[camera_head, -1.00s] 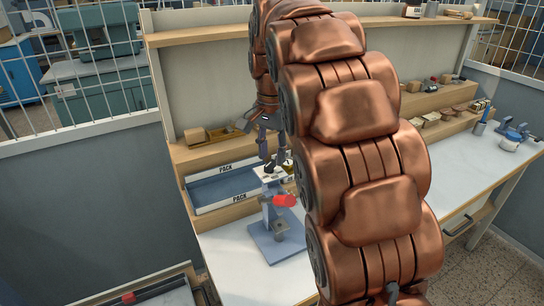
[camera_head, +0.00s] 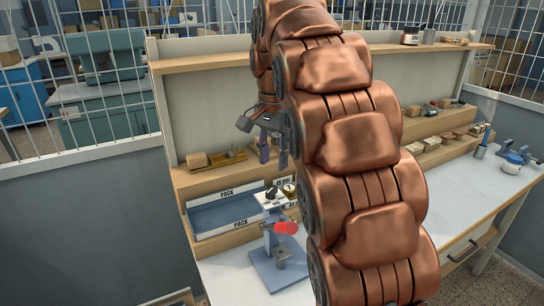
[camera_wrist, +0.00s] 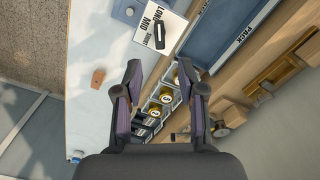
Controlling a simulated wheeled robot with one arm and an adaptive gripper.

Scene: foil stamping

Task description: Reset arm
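My gripper (camera_head: 273,158) is open and empty, above the foil stamping press (camera_head: 280,255). It also shows in the wrist view (camera_wrist: 167,83), with its two fingers spread apart and nothing between the tips.
The blue PACK tray (camera_head: 190,219) stands left of the press. A wooden shelf (camera_head: 215,173) behind it holds blocks. Several small boxes (camera_head: 430,143) line the right shelf. A tan piece (camera_wrist: 98,77) lies on the white table. The table's right part (camera_head: 465,185) is largely clear.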

